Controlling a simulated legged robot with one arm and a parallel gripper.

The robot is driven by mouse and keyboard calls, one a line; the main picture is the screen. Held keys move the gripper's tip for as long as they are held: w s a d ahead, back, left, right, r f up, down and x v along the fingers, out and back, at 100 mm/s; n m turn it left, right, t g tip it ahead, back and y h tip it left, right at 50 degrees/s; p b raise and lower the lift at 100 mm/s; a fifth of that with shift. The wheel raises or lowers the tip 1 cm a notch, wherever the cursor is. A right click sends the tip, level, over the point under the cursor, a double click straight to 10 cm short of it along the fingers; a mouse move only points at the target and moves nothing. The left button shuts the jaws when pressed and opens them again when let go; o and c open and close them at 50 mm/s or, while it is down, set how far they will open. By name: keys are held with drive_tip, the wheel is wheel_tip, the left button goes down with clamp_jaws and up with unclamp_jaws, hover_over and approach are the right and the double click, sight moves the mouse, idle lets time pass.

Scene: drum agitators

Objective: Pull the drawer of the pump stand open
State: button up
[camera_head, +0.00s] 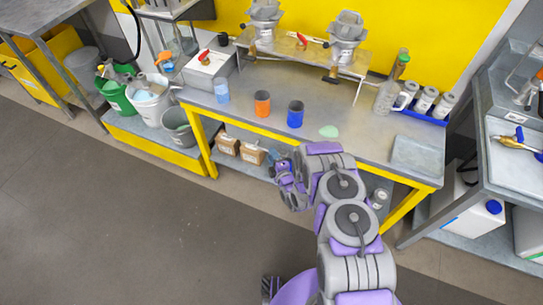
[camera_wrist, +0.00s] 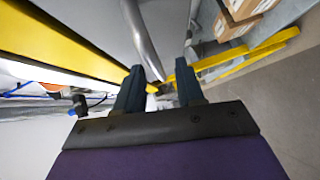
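The pump stand is a grey-topped workbench with a yellow frame (camera_head: 250,130) in the head view. My gripper (camera_head: 284,178) is at its front, just below the tabletop edge. In the wrist view my gripper (camera_wrist: 160,75) is open, its two dark fingers spread apart. A curved metal bar handle (camera_wrist: 143,38) runs down from the top of that view, and its lower end lies between the fingertips. I cannot tell whether the fingers touch it. A grey panel (camera_wrist: 95,22) beside the handle looks like the drawer front. My arm hides the drawer in the head view.
Open floor (camera_head: 130,220) lies in front.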

drive_tip(key=shift+x, duration=0.8)
drive_tip(key=shift+d, duration=0.15)
clamp_jaws()
